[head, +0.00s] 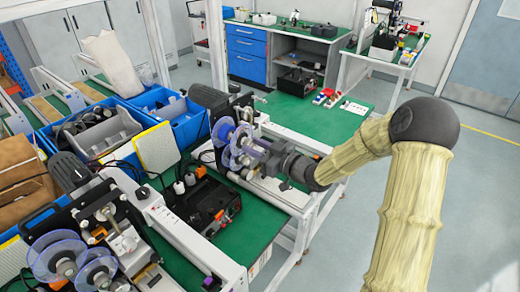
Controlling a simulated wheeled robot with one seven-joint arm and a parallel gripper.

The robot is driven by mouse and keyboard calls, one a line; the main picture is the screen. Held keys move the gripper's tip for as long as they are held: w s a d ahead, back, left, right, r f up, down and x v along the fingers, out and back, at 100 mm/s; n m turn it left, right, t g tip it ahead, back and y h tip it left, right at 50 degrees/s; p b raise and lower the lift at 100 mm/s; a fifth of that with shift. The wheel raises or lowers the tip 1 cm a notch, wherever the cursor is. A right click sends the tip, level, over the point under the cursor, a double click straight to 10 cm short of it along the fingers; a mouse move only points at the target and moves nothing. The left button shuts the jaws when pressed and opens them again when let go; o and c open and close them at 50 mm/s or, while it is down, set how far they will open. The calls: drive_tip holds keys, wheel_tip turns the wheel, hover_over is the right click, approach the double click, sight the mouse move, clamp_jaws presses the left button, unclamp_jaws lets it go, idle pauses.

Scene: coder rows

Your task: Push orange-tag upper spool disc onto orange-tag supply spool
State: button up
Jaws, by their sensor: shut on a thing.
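My gripper (254,151) reaches in from the right to the coder on the far bench. It is shut on a clear bluish disc (239,142), which looks to be the upper spool disc and stands on edge. Just left of and behind it, another clear disc (220,131) stands at the coder, likely part of the supply spool. The two overlap in the picture, and I cannot tell whether they touch. The gripper hides the disc's centre and the spindle. An orange tag on this spool cannot be made out; small orange parts (201,171) show below left.
A second coder with several clear discs (58,257) stands at the lower left. A black unit (205,203) sits on the green bench below my gripper. Blue crates (182,122) stand behind left. The floor at right is clear beyond my arm.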

drive_tip(key=shift+x, duration=1.4)
drive_tip(key=shift+a, duration=0.1)
drive_tip(key=shift+w, duration=0.15)
drive_tip(key=shift+b, duration=0.35)
idle(0.5)
drive_tip(key=shift+w+a, duration=0.2)
drive_tip(key=shift+a, duration=0.15)
idle(0.6)
drive_tip(key=o, duration=1.2)
drive_tip(key=shift+w, duration=0.1)
drive_tip(key=shift+c, duration=0.2)
